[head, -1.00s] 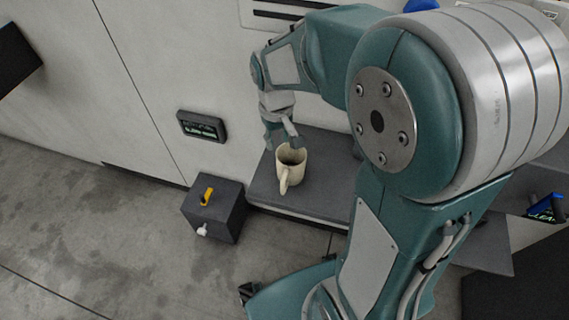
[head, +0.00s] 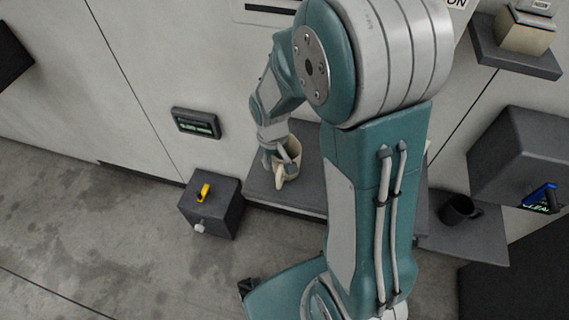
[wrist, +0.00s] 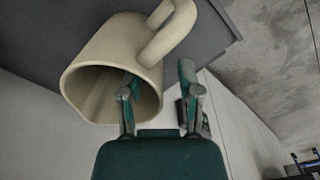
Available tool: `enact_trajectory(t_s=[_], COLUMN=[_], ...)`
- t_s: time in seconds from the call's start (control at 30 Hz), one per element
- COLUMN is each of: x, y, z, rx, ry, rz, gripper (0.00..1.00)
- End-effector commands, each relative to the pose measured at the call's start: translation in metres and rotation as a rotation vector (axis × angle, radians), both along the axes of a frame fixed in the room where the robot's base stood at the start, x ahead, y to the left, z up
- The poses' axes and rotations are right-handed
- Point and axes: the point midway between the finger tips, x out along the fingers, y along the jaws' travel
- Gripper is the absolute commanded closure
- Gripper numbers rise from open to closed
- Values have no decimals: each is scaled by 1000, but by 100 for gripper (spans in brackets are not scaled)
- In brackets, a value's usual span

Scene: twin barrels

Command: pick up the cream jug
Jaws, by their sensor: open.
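The cream jug (head: 279,178) stands upright on a dark grey shelf (head: 315,178) by the wall. In the wrist view the jug (wrist: 95,50) fills the upper left, with its open mouth towards my gripper and its handle at the upper right. My gripper (head: 279,164) is at the jug's rim. In the wrist view the gripper (wrist: 160,74) is open, with its left finger reaching into the jug's mouth and its right finger outside, beside the handle side. Whether either finger touches the jug I cannot tell.
A dark box (head: 211,208) with a yellow handle stands left of the shelf. A small display (head: 196,123) is on the wall above it. A black mug (head: 459,210) stands on another shelf at the right. A cream box (head: 523,35) sits on a higher shelf.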

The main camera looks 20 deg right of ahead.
Motion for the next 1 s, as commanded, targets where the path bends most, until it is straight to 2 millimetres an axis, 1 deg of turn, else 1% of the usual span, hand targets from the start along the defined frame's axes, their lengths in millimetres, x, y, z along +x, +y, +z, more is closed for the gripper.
enact_trajectory(t_s=[0.03, 0.07, 0.1, 0.13, 0.53, 0.67, 0.77, 0.87, 1.0], x=[0, 0, 0, 0, 0, 1, 1, 2, -20], y=[0, 0, 0, 0, 0, 0, 0, 0, -5], z=[0, 0, 0, 0, 1, 6, 16, 36, 58], rx=[0, 0, 0, 0, 0, 0, 0, 0, 0], ry=[0, 0, 0, 0, 0, -3, -4, -9, -7], rz=[0, 0, 0, 0, 0, 0, 0, 1, 0], gripper=[59, 72, 90, 100, 100, 100, 100, 100, 100])
